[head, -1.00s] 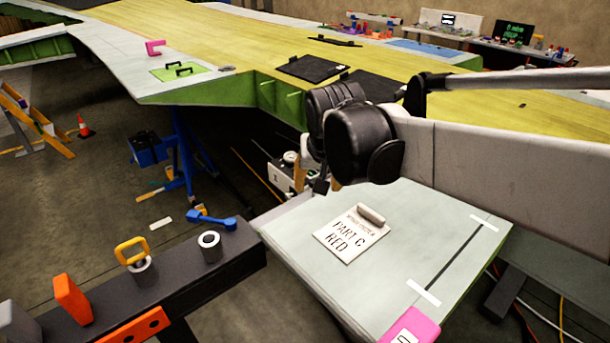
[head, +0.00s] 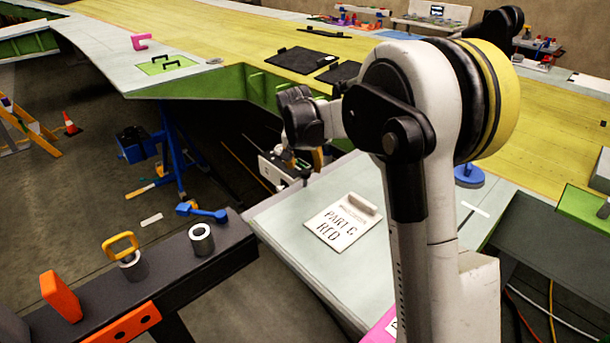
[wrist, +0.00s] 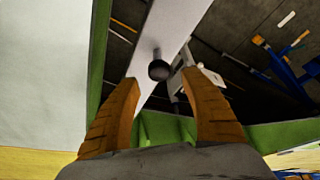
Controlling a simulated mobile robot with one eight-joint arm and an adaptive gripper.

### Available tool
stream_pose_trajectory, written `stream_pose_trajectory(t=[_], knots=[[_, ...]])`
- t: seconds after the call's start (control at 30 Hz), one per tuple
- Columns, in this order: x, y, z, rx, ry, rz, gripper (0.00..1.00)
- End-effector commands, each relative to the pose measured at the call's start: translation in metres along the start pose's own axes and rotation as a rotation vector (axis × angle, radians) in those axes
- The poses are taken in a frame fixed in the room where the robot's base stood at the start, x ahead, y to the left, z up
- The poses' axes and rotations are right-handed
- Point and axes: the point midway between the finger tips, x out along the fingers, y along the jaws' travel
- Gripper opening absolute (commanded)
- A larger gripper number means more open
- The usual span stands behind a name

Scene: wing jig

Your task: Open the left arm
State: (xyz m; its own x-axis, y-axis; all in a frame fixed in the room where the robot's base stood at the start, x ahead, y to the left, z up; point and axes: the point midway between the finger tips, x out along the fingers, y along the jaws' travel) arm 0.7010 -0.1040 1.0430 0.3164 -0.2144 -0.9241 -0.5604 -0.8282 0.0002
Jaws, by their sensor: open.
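A pale bar (wrist: 172,35), possibly the jig's left arm, runs down the middle of the wrist view with a dark round knob (wrist: 159,70) on it. My gripper (wrist: 160,77) is open. Its orange-brown fingers stand either side of the knob in the picture; I see no contact and cannot tell the depth between them. In the head view, my gripper (head: 317,160) is mostly hidden behind my wrist, low beside the green wing edge. A small white panel (head: 279,170) with dark marks is just left of it. The knob cannot be made out there.
A dark beam (head: 180,265) with metal rings and a yellow handle (head: 121,246) is at lower left. The yellow-topped wing (head: 215,40) fills the back. A blue stand (head: 172,150) stands left.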

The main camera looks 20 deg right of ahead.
Motion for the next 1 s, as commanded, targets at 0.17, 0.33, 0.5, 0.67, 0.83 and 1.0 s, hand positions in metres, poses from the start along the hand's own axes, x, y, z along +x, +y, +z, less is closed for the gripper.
stream_pose_trajectory(t=[0.17, 0.33, 0.5, 0.67, 0.83, 1.0], knots=[[0.028, 0.000, 0.000, 0.000, 0.000, 0.000, 0.52], [0.035, 0.000, 0.000, 0.000, 0.000, 0.000, 0.52], [0.035, 0.000, 0.000, -0.001, 0.000, 0.000, 0.52], [0.035, 0.000, 0.000, -0.001, 0.000, 0.000, 0.27], [0.035, 0.000, 0.000, -0.001, 0.000, 0.000, 0.00], [0.035, 0.000, 0.000, -0.001, 0.000, 0.000, 0.00]])
